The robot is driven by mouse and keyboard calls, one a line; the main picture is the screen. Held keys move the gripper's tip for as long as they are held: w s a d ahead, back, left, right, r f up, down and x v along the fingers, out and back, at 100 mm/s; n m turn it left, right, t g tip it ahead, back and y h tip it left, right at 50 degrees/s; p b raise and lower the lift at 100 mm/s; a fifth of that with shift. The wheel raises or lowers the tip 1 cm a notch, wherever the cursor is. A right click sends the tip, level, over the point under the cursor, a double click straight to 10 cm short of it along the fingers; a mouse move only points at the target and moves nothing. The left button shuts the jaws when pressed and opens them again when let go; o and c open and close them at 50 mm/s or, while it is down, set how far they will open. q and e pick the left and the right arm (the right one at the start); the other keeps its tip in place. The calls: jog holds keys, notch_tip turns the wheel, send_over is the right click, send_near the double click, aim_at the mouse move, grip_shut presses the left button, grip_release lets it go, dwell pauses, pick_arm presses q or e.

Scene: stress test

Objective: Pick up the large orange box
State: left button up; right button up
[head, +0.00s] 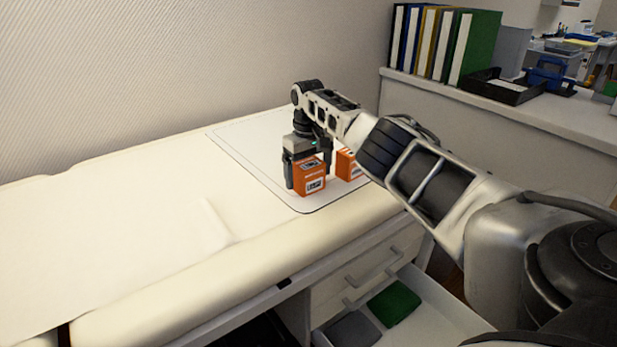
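Two orange boxes with white and black labels are on the white mat (250,146) on the padded bench. The left orange box (311,178) shows its front and top. The right orange box (346,164) is partly hidden by my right arm, so I cannot tell which box is larger. My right gripper (305,172) points down at the left box. One dark finger shows along that box's left side; the other is mostly hidden. I cannot tell whether the fingers touch the box. My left gripper is out of view.
The cream padded bench (120,225) is clear left of the mat, against a wall. Below is an open drawer (440,318) holding a green item (394,303) and a grey item (352,330). Binders (440,42) and a black tray (500,86) stand on the counter behind.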

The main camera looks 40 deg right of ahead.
jog(key=c, duration=1)
jog(key=shift+r, duration=0.1)
